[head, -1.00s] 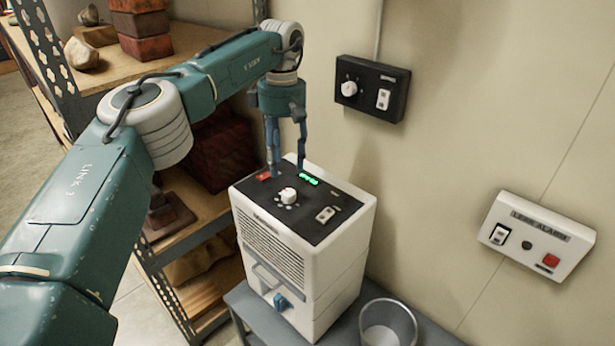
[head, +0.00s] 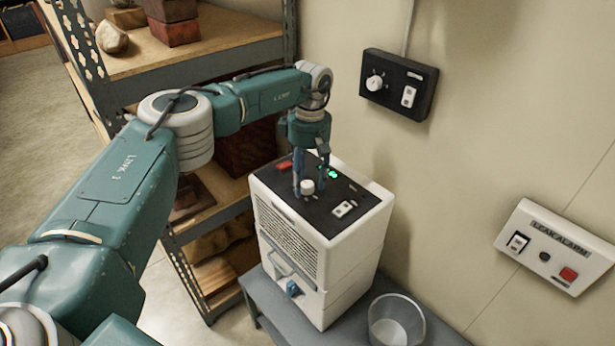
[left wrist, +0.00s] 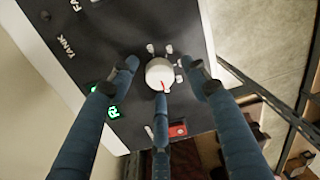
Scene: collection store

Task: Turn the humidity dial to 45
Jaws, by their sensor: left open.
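The white dial (head: 307,187) sits on the black top panel of a white dehumidifier-like unit (head: 343,253). In the left wrist view the dial (left wrist: 159,72) shows a red pointer line toward the lower right and pale marks beside it. My left gripper (head: 309,182) is open above the panel, pointing down. In the wrist view its three blue fingers (left wrist: 160,75) are spread around the dial; I cannot tell if any touches it. A green lit display (left wrist: 113,112) is partly hidden by a finger, and its digits are not readable. My right gripper is not in view.
A black wall box (head: 398,84) has another white knob. A leak alarm box (head: 556,247) is at right. A clear bucket (head: 397,322) stands beside the unit; shelving (head: 208,55) stands left.

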